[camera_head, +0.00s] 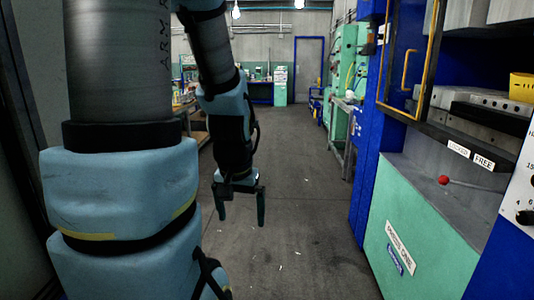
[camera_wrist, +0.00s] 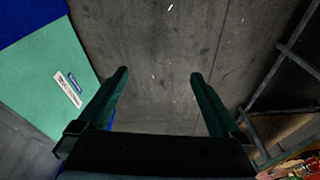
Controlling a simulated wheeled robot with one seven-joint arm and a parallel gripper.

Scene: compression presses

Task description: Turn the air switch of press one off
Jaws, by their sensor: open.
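Press one (camera_head: 430,225) stands at the right of the head view, green and blue, with a "PRESS ONE" sign (camera_head: 398,243). A lever with a red knob (camera_head: 443,180) sticks out of its front, below labels that seem to read "LOCKED" and "FREE" (camera_head: 484,161). A white panel with a black dial (camera_head: 525,217) is cut off at the right edge. I cannot tell which control is the air switch. My gripper (camera_head: 241,212) hangs open and empty over the aisle, left of the press and apart from it. In the wrist view its fingers (camera_wrist: 159,76) point over bare floor.
A yellow-handled guard door (camera_head: 408,70) stands at the press's upper left. More green machines (camera_head: 340,70) line the right side farther back. Shelving stands at the left behind my arm. The concrete aisle (camera_head: 300,180) is clear toward a blue-framed door (camera_head: 308,70).

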